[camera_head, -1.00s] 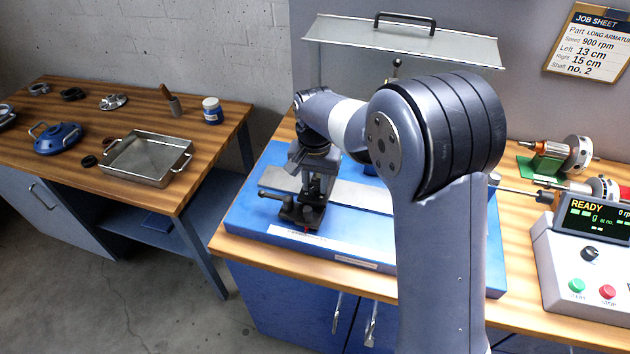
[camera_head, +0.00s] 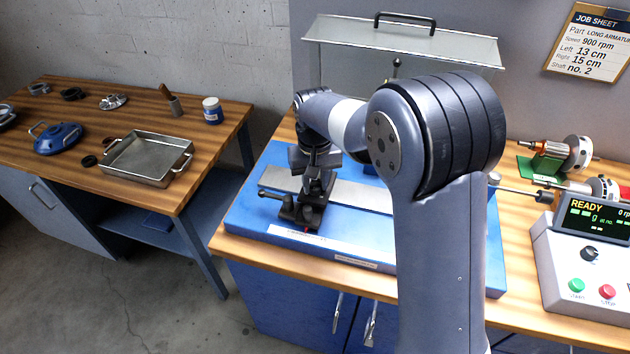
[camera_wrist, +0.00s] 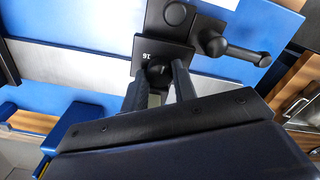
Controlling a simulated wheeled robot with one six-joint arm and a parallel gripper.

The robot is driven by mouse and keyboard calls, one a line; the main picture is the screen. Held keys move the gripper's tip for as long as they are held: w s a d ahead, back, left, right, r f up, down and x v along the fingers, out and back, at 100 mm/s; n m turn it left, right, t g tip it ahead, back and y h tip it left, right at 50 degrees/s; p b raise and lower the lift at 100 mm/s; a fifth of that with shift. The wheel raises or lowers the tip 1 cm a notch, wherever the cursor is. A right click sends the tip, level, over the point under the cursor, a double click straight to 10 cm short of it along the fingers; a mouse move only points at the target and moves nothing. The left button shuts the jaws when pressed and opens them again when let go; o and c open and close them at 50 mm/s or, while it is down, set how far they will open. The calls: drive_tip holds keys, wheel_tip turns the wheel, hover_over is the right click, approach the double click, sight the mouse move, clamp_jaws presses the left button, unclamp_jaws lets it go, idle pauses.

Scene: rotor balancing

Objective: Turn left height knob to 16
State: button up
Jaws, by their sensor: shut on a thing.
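My gripper (camera_head: 318,188) is at the stand, pointing down. In the wrist view, the two fingers (camera_wrist: 161,82) are closed around the dark height knob (camera_wrist: 158,68) on the stand's block (camera_wrist: 150,45). The fingers hide much of the knob. A small white number on the block beside the knob appears to be 16, small and turned in the picture. A black side handle (camera_wrist: 240,52) sticks out from the stand. My arm hides the right part of the machine.
The job sheet (camera_head: 590,45) on the wall says Left 13 cm, Right 15 cm. A control box (camera_head: 590,262) with a READY display stands at right. A clear guard with a handle (camera_head: 404,19) is raised behind. A metal tray (camera_head: 147,158) lies on the left bench.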

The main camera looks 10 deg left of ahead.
sight(315, 186)
drive_tip(key=o, duration=1)
wheel_tip(315, 186, up, 11)
drive_tip(key=b, duration=0.1)
drive_tip(key=shift+f, duration=0.1)
